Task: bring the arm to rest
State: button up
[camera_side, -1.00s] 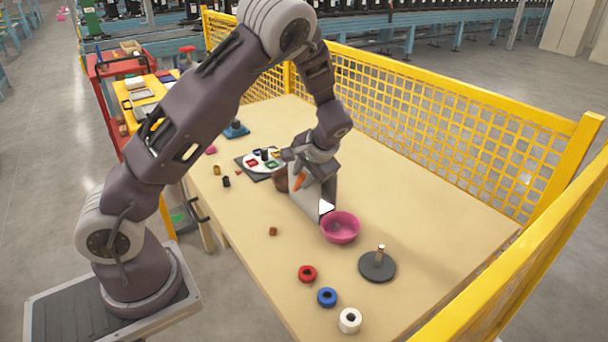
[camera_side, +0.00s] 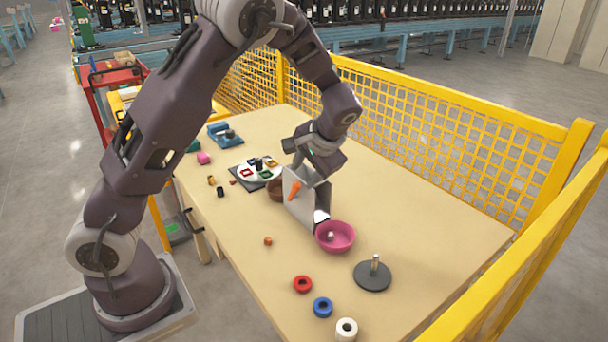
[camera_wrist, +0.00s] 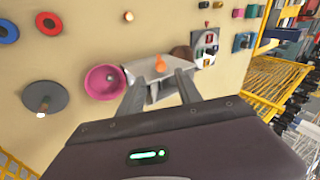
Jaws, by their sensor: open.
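My gripper (camera_side: 308,167) is above the table near an upright pale panel (camera_side: 300,208) with an orange piece (camera_side: 295,188) on its face. In the wrist view my gripper (camera_wrist: 160,85) has its two fingers apart, with nothing seen held between them. The panel (camera_wrist: 143,72) and orange piece (camera_wrist: 160,65) show just past the fingertips. I cannot tell if the fingers touch the panel.
A pink bowl (camera_side: 336,237) stands beside the panel, with a dark disc and peg (camera_side: 373,275) nearer. Red (camera_side: 303,284), blue (camera_side: 322,307) and white (camera_side: 346,329) rings lie in front. A brown bowl (camera_side: 275,190) is behind. Yellow mesh fence (camera_side: 440,115) bounds the table.

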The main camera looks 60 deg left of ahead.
jog(key=s+d+r+t+h, duration=0.1)
jog(key=s+d+r+h, duration=0.25)
jog(key=s+r, duration=0.25)
jog(key=s+d+r+t+h, duration=0.1)
jog(key=s+d+r+h, duration=0.1)
jog(key=s+d+r, duration=0.4)
jog(key=s+d+r+t, duration=0.1)
jog(key=s+d, duration=0.1)
jog(key=s, duration=0.4)
jog(key=s+d+m+t+h, duration=0.1)
jog(key=s+d, duration=0.1)
jog(key=s, duration=0.5)
jog(key=shift+s+d+r+m+t, duration=0.25)
jog(key=shift+d+r+m+t, duration=0.05)
jog(key=shift+d+r, duration=0.1)
